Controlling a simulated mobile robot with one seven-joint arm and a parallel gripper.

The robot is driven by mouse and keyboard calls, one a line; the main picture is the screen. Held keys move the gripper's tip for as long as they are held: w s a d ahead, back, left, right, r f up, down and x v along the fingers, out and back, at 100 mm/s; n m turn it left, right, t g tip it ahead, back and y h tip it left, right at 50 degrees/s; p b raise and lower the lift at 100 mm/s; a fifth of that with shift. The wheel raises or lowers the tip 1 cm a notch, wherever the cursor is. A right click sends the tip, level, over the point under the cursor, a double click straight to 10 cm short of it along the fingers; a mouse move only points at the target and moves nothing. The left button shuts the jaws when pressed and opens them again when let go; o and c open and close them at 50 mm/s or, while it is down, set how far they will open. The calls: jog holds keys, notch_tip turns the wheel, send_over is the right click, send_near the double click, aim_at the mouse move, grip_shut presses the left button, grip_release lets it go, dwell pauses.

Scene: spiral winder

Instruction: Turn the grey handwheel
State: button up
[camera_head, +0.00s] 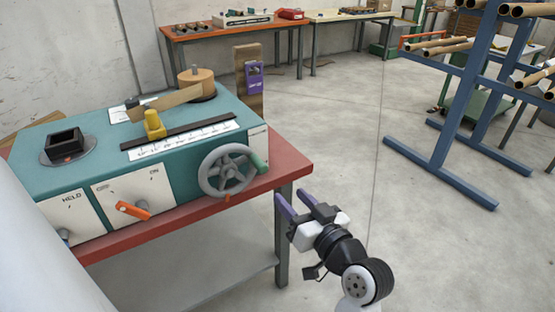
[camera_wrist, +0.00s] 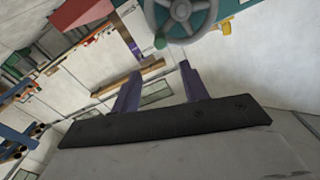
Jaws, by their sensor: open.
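The grey handwheel (camera_head: 227,171) is a spoked wheel on the front right of the teal winder machine (camera_head: 100,165). A green handle (camera_head: 259,163) sticks out from the right of its rim. My gripper (camera_head: 281,201) is in front of the red table's right corner, right of and lower than the wheel. Its purple fingers are apart and empty, touching nothing that I can make out. In the wrist view the handwheel (camera_wrist: 181,17) is at the top, with its green handle (camera_wrist: 153,65) at the lower left, beyond the open fingers (camera_wrist: 158,82).
The red table (camera_head: 170,220) bears the machine, and its front edge runs below the wheel. An orange lever (camera_head: 132,209) is on the front panel, left of the wheel. A blue rack (camera_head: 450,110) with rolls stands at the right. The floor between is clear.

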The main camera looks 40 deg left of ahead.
aim_at(264, 169)
jog(key=p+x, duration=0.3)
jog(key=x, duration=1)
jog(key=shift+a, duration=0.4)
jog(key=shift+c, duration=0.4)
grip_shut()
